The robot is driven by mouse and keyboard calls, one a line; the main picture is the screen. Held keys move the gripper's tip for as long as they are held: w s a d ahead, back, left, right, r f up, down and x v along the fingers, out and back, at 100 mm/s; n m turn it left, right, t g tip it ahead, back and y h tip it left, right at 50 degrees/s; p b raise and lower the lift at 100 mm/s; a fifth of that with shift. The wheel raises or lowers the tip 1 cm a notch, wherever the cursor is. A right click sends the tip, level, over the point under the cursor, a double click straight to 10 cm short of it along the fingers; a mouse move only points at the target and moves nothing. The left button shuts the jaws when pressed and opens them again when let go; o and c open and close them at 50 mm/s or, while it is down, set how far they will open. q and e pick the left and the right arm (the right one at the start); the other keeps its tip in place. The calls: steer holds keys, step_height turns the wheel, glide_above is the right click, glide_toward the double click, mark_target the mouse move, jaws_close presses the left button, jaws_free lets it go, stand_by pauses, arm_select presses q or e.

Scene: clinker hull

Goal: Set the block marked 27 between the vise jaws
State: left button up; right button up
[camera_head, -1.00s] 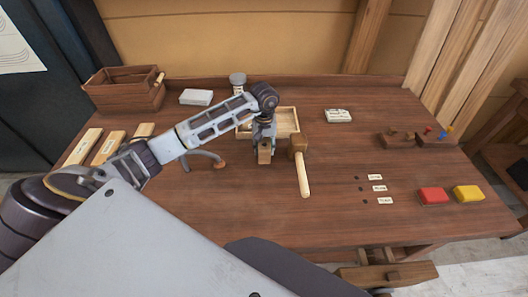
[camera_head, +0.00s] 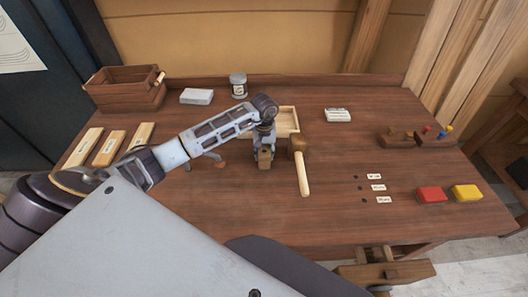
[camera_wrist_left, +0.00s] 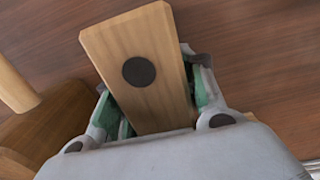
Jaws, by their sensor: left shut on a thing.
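My left gripper (camera_head: 264,155) is shut on a wooden block (camera_head: 264,160) above the middle of the bench. In the left wrist view the block (camera_wrist_left: 148,70) sits between the green-padded fingers (camera_wrist_left: 160,100). A dark round spot shows on its face; I see no number. The vise (camera_head: 385,274) is at the bench's front edge, lower right, with a wooden jaw and handle. It is well apart from the held block. Whether its jaws are open is hard to tell. My right gripper is not in view.
A mallet (camera_head: 303,175) lies just right of the gripper, with a shallow tray (camera_head: 287,120) behind. Pale wooden blocks (camera_head: 109,148) lie at left. Red (camera_head: 431,195) and yellow (camera_head: 467,192) blocks lie at right. The front middle of the bench is clear.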

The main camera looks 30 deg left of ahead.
arm_select(q)
steer(key=shift+f, duration=0.1)
steer(key=o, duration=1.2)
steer(key=shift+r, duration=0.3)
step_height(320, 180, up, 9)
steer(key=shift+r+b, duration=0.1)
steer(key=shift+b, duration=1.15)
steer(key=shift+r, duration=1.2)
steer(key=shift+o, duration=0.6)
